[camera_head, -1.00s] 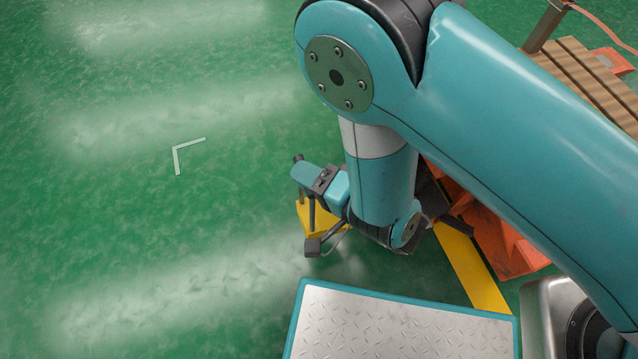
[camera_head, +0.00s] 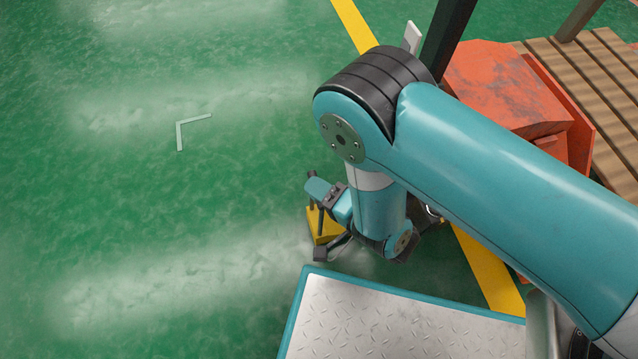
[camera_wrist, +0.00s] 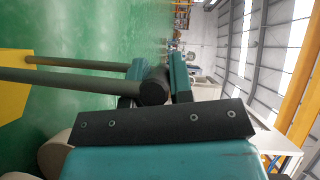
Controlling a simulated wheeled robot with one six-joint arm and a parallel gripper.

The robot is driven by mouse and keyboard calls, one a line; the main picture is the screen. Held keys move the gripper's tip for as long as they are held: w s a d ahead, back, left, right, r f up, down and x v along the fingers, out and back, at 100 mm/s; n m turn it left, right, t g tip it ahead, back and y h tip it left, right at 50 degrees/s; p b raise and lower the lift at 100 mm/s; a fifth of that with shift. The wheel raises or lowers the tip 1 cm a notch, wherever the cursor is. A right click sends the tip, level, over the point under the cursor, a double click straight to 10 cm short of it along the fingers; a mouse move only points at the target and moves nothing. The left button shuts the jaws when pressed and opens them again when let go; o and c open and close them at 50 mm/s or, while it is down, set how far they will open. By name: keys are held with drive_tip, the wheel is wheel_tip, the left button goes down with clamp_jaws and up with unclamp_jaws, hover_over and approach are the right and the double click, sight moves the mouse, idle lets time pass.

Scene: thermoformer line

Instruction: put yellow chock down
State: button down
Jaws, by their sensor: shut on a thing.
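The yellow chock (camera_head: 324,227) hangs under my gripper (camera_head: 330,196) in the head view, low over the green floor. Whether its underside touches the floor I cannot tell. In the wrist view the yellow chock (camera_wrist: 14,84) shows only in part at the left edge. Two dark rods run from it to a dark handle bar, and my gripper (camera_wrist: 156,84) is shut on this bar between its teal fingers.
The silver deck plate with a teal rim (camera_head: 400,318) is close below the gripper. A yellow floor stripe (camera_head: 487,268) runs right of it. An orange metal body (camera_head: 510,90) and a wooden slatted pallet (camera_head: 600,75) stand at the right. Open floor with a white corner mark (camera_head: 181,135) lies left.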

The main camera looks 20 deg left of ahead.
wheel_tip(320, 180, down, 2)
drive_tip(key=shift+f+b, duration=0.25)
drive_tip(key=shift+b, duration=0.15)
drive_tip(key=c, duration=1)
unclamp_jaws()
drive_tip(key=p+v, duration=0.7)
drive_tip(key=p, duration=0.7)
drive_tip(key=shift+s+d+p, duration=0.1)
drive_tip(key=shift+d+p, duration=0.15)
drive_tip(key=shift+p, duration=0.05)
